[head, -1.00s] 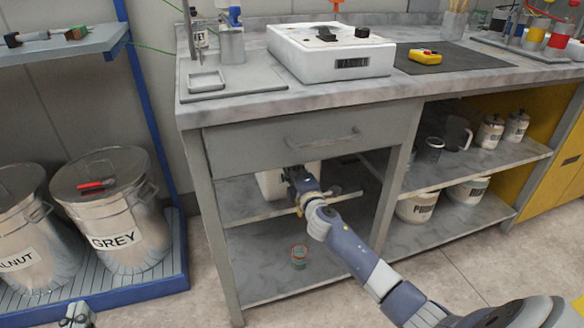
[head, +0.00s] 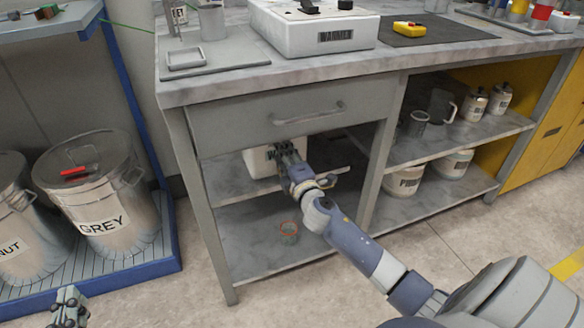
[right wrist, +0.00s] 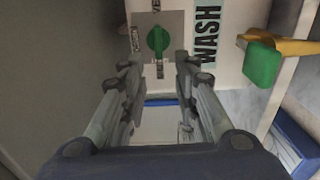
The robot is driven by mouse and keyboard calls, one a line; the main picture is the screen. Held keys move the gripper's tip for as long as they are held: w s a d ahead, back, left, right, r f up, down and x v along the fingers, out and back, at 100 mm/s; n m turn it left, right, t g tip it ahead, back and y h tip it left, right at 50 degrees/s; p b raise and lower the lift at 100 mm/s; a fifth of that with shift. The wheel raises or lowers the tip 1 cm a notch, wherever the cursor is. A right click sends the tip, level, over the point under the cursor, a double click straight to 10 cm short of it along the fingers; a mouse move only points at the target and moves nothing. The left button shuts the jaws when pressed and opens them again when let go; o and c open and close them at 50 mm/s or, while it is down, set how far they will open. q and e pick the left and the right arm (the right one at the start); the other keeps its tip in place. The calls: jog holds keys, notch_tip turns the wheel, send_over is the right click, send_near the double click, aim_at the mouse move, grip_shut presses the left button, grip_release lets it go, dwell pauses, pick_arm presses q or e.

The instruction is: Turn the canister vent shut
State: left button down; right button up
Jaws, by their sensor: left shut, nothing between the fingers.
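A white canister (head: 257,164) stands on the shelf under the drawer; in the right wrist view its body (right wrist: 228,75) bears a WASH label (right wrist: 206,35). The vent is a green knob (right wrist: 158,41) on a grey plate (right wrist: 176,20) with dark lettering, too cut off to read fully. The knob's grip lies roughly upright in that view. My right gripper (right wrist: 157,64) is open, its fingers apart, with the knob just beyond and between the tips; contact is not visible. In the head view my right gripper (head: 286,153) hides part of the canister. My left gripper (head: 70,306) is shut and empty, low at left.
The drawer (head: 262,120) hangs close above my right gripper. A green block (right wrist: 263,64) on a yellow part (right wrist: 290,46) lies right of the label. The GREY bin (head: 112,232) stands left of the bench.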

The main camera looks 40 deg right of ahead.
jog(key=v, duration=0.6)
jog(key=shift+s, duration=0.35)
jog(key=shift+a, duration=0.15)
